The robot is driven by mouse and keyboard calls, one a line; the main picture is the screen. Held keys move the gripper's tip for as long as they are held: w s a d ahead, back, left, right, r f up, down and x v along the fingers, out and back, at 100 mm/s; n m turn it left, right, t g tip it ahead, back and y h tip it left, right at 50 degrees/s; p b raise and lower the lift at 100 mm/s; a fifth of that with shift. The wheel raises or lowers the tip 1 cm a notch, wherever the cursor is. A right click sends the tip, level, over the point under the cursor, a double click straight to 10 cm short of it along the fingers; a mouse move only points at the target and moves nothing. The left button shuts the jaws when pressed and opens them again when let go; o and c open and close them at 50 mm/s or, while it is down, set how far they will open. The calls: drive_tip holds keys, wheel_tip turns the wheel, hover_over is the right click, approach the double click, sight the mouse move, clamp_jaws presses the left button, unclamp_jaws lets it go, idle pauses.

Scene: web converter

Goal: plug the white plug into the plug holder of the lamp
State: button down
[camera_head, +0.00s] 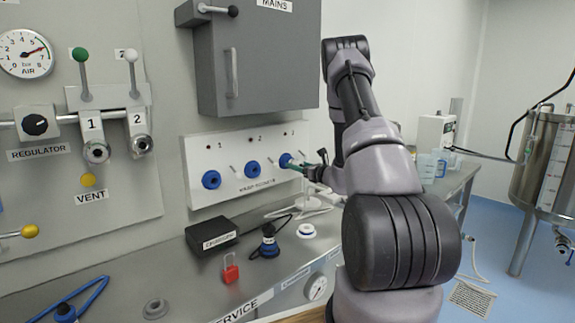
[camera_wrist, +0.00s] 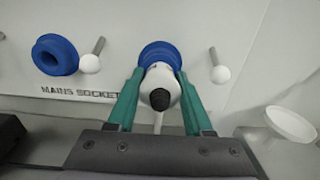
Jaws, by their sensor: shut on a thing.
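My gripper (camera_head: 300,168) is at the rightmost blue socket (camera_head: 286,160) of the white mains socket panel. In the wrist view its teal fingers (camera_wrist: 158,92) are shut on the white plug (camera_wrist: 159,80), one on each side. The plug has a dark rear end, and a white cable hangs down from it. Its front lines up with the blue socket ring (camera_wrist: 160,52) and overlaps it; how far in it sits I cannot tell. In the head view my gripper hides the plug. A white stand (camera_head: 312,203), perhaps the lamp, is on the bench below.
Two more blue sockets (camera_head: 252,169) are left of my gripper. White-knobbed levers (camera_wrist: 90,64) and (camera_wrist: 219,74) flank the socket. A white dish (camera_wrist: 290,124) is at lower right. A grey mains cabinet (camera_head: 262,60) hangs above. A black box (camera_head: 211,236) and a blue-black plug (camera_head: 268,243) lie on the bench.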

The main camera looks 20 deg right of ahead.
drive_tip(key=v, duration=0.7)
drive_tip(key=shift+s, duration=0.3)
idle(0.6)
